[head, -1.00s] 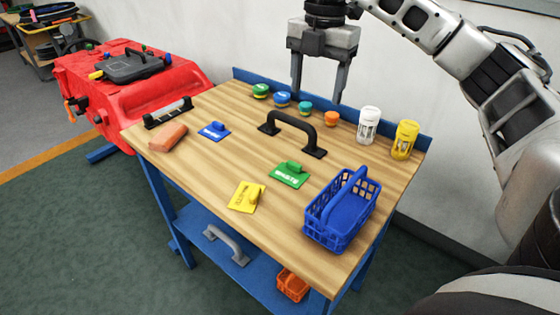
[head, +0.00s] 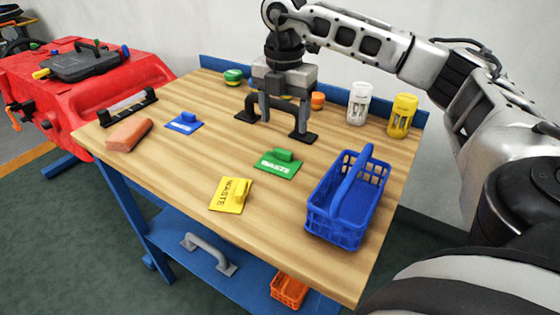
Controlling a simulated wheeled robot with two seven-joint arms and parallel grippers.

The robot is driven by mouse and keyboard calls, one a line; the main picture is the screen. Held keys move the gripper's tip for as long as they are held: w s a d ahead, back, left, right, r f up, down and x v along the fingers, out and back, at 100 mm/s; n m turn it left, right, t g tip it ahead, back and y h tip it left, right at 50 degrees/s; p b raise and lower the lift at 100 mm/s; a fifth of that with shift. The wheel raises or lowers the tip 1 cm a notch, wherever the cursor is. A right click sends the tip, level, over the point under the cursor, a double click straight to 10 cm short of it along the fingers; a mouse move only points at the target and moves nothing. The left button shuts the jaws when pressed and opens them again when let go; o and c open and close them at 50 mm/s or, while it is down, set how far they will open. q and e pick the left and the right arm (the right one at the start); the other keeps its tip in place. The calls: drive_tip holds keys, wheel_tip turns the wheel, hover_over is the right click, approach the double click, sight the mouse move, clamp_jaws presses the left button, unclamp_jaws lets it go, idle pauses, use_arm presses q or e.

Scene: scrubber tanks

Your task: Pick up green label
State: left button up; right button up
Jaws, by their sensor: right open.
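The green label (head: 278,163) lies flat on the wooden tabletop, a plate with white lettering and a raised green grip on top. It is left of the blue basket and up and right of the yellow label. My right gripper (head: 283,132) points down with its two fingers apart and nothing between them. It is above the table, at the black handle and behind the green label in the picture; its exact height I cannot tell. It hides part of the black handle and some of the round caps. My left gripper is not in view.
A blue basket (head: 345,205) stands right of the green label. A yellow label (head: 231,195), blue label (head: 184,123) and black handle (head: 247,112) lie around it. White (head: 358,104) and yellow (head: 402,116) containers stand at the back right. The wood around the green label is bare.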

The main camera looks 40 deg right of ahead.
sight(282, 151)
wheel_tip(282, 151, down, 3)
drive_tip(key=shift+r, duration=0.2)
drive_tip(key=f, duration=0.5)
drive_tip(key=shift+s+a, duration=0.15)
drive_tip(key=shift+a, duration=0.1)
drive_tip(key=c, duration=1)
